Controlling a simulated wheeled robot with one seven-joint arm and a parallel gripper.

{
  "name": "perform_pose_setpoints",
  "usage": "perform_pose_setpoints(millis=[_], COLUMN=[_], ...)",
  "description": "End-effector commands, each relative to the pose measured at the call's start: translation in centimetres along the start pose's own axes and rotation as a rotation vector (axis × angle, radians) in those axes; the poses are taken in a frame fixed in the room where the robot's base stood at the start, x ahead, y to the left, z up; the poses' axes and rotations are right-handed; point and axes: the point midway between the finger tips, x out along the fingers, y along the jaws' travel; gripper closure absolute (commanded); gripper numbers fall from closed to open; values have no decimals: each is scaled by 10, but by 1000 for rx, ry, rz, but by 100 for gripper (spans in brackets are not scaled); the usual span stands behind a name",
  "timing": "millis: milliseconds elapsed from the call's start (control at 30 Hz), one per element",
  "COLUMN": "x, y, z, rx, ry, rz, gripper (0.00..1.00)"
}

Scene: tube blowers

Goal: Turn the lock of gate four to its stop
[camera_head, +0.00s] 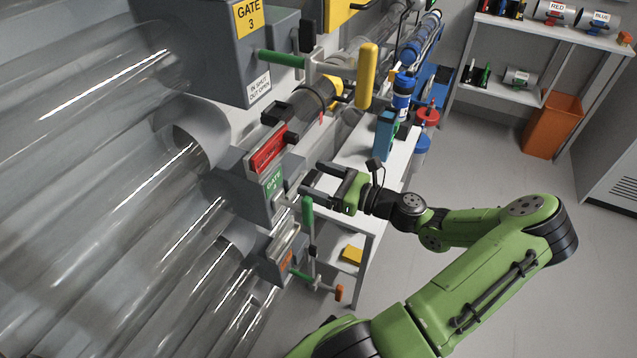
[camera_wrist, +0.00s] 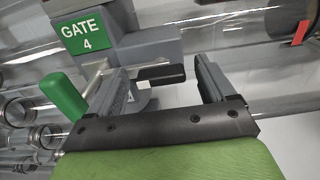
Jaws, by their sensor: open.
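The gate four housing (camera_head: 247,185) is a grey box with a green GATE 4 label (camera_head: 274,183); the label also shows in the wrist view (camera_wrist: 83,33). A black lever (camera_wrist: 163,75), which looks like the lock, juts to the right from below the housing in the wrist view. A green handle (camera_head: 307,212) sits beside it and shows left of my fingers in the wrist view (camera_wrist: 64,95). My gripper (camera_head: 311,178) is open at the housing, its fingers (camera_wrist: 160,78) on either side of the black lever. I cannot tell whether either finger touches it.
The gate 3 housing (camera_head: 222,45) is above, with a yellow handle (camera_head: 367,75) sticking out. Large clear tubes (camera_head: 90,215) fill the left. A white table (camera_head: 375,150) stands behind my gripper. A lower gate unit (camera_head: 280,258) is close below.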

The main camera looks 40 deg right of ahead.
Motion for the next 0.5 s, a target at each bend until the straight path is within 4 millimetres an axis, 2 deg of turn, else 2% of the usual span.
perform_pose_setpoints(millis=[233, 500], x=[2, 2], y=[0, 0], z=[1, 0], rx=[0, 0], ry=[1, 1], rz=[-1, 0], gripper=[17, 57])
